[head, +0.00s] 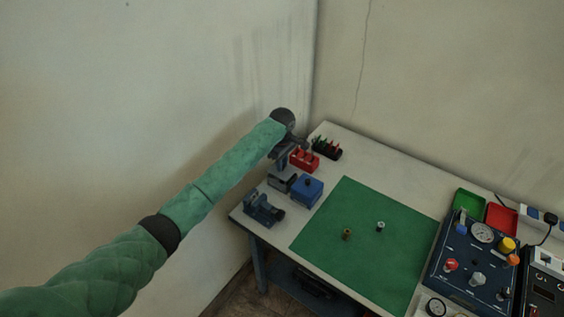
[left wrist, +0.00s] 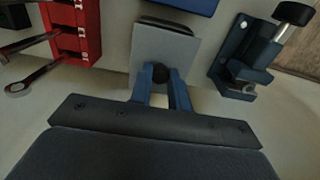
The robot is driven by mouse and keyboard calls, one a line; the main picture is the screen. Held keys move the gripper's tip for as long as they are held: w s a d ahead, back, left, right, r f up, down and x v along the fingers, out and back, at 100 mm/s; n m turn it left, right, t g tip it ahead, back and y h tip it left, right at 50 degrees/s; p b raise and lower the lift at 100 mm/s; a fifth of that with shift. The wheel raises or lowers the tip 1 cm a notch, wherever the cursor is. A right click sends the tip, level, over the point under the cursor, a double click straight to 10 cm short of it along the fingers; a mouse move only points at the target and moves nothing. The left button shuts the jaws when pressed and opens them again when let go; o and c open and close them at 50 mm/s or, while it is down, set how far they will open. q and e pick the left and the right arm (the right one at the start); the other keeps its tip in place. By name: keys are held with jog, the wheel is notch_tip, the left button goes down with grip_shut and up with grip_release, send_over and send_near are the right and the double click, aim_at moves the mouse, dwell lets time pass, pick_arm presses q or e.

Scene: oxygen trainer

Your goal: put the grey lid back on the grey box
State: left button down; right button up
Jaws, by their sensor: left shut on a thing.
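My left gripper (head: 281,163) is over the far left part of the table. In the left wrist view its blue fingers (left wrist: 161,92) are shut on the black knob of the grey lid (left wrist: 164,52). The lid looks roughly flat and lies over the grey box (head: 281,182). A dark gap shows at the lid's far edge in the left wrist view, and the lid hides most of the box there. I cannot tell whether the lid touches the box. My right gripper is not in view.
A blue box (head: 308,191) stands right beside the grey box. A blue vise (head: 262,209) is at the near left table edge. A red holder (head: 304,160) and a black rack (head: 327,148) stand behind. The green mat (head: 370,245) holds two small parts.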

pick_arm(q)
jog(key=shift+f, duration=1.2)
jog(key=c, duration=1.2)
grip_release()
jog(key=shift+c, duration=0.2)
